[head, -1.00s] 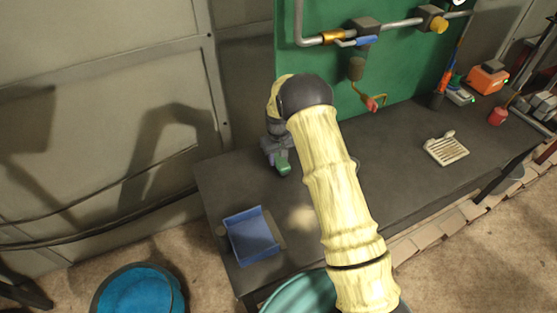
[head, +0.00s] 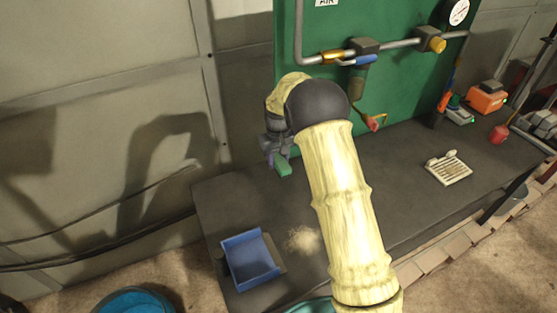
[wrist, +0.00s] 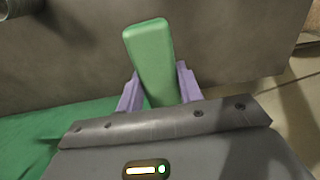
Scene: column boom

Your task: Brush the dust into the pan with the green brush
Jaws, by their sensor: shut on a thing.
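The green brush (head: 283,168) is in my gripper (head: 280,158), above the back left part of the dark bench. In the wrist view its green block (wrist: 151,60) stands between the two purple fingers of my gripper (wrist: 160,88), which are shut on it. The bristles cannot be made out. A pale patch of dust (head: 304,241) lies on the bench, nearer the front than the brush and apart from it. The blue pan (head: 250,259) sits left of the dust, near the bench's front left corner.
The bench (head: 390,190) has free room right of my arm. A cream slotted dish (head: 448,168) lies there. A green panel with pipes (head: 400,95) stands behind. An orange device (head: 487,98) and a red item (head: 499,134) are at the far right. A blue tub (head: 135,302) is on the floor.

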